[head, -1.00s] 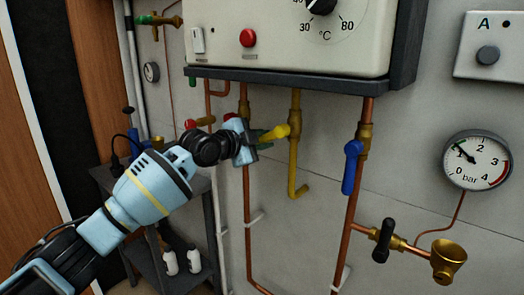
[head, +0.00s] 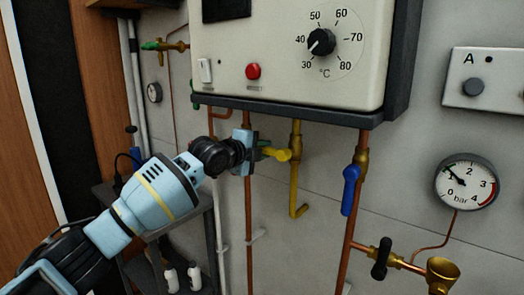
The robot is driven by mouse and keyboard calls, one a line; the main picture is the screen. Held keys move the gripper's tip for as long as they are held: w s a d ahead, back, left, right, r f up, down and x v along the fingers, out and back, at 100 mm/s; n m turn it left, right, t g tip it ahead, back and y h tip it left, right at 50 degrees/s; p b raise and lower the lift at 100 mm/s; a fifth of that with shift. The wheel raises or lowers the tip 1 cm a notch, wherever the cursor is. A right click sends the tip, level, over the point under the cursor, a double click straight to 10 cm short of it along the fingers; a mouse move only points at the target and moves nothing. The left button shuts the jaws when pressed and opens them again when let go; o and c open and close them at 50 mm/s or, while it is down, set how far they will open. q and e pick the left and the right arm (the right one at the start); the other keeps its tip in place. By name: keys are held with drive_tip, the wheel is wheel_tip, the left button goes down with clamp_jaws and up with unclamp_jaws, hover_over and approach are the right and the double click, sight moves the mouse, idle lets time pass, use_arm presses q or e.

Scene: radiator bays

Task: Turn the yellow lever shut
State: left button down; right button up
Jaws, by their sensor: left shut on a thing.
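The yellow lever (head: 276,154) is on the yellow pipe (head: 294,180) under the boiler box, just below a brass fitting (head: 295,138). It lies roughly level, crosswise to the upright pipe. My left gripper (head: 262,151) is shut on the lever from the left, and its fingers hide part of the lever. My right gripper is not in view.
The boiler box (head: 285,75) overhangs the pipes. A copper pipe (head: 249,200) runs behind my left gripper. A blue lever (head: 350,188), a black-handled valve (head: 381,258) and a pressure gauge (head: 467,182) are on the right. A dark shelf (head: 185,222) stands lower left.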

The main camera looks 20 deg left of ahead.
use_arm(q)
drive_tip(key=shift+r, duration=0.15)
drive_tip(key=c, duration=1.3)
unclamp_jaws()
drive_tip(key=v, duration=0.7)
drive_tip(key=shift+s, duration=0.35)
